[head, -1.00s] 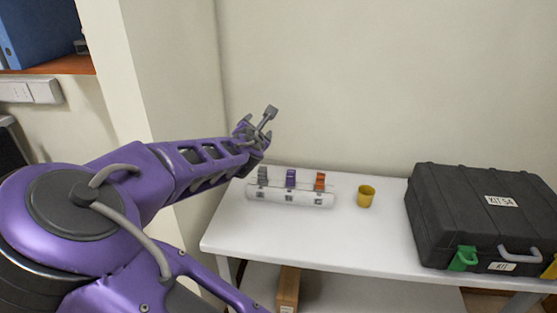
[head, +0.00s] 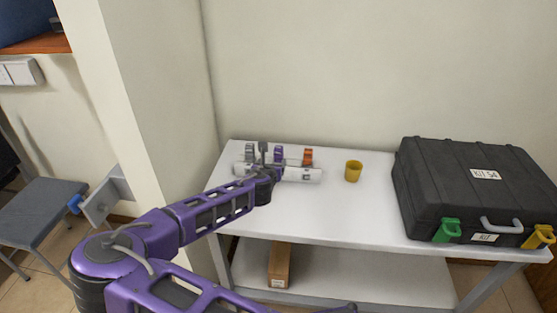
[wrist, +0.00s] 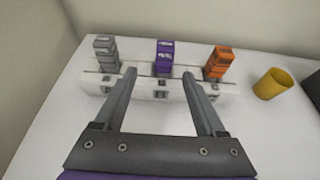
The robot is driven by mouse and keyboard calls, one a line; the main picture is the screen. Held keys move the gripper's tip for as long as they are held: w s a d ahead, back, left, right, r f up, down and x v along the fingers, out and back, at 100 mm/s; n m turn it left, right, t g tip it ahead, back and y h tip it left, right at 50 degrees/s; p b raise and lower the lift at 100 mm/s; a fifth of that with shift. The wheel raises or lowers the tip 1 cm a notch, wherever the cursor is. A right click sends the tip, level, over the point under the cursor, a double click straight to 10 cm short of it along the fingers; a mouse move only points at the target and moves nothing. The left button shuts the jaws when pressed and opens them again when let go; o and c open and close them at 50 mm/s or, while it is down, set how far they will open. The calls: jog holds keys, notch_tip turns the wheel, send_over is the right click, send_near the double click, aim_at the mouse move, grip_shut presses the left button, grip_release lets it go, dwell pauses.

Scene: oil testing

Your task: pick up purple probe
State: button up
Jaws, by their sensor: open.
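The purple probe (wrist: 164,57) stands upright in a white holder (wrist: 140,88), between a grey probe (wrist: 105,53) on the left and an orange probe (wrist: 217,63) on the right. In the head view the purple probe (head: 278,154) shows just right of my gripper (head: 264,157). My gripper (wrist: 157,75) is open and empty in the wrist view. Its two fingers reach toward the holder, and the purple probe appears between their tips, a little beyond them. Whether the fingertips touch the holder cannot be told.
A yellow cup (head: 353,171) stands right of the holder on the white table (head: 330,215). A large black case (head: 470,190) with green and yellow latches fills the table's right side. A wall is behind the table. A brown box (head: 280,264) lies on the lower shelf.

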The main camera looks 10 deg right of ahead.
aim_at(278, 156)
jog(key=x, duration=0.4)
jog(key=shift+w+f, duration=0.15)
jog(key=shift+w, duration=0.1)
jog(key=shift+d+x, duration=0.2)
jog(key=shift+x, duration=1.1)
jog(key=shift+d+x, duration=0.15)
jog(key=shift+x, duration=1.15)
jog(key=shift+s+f, duration=0.15)
jog(key=shift+s, duration=0.05)
grip_shut()
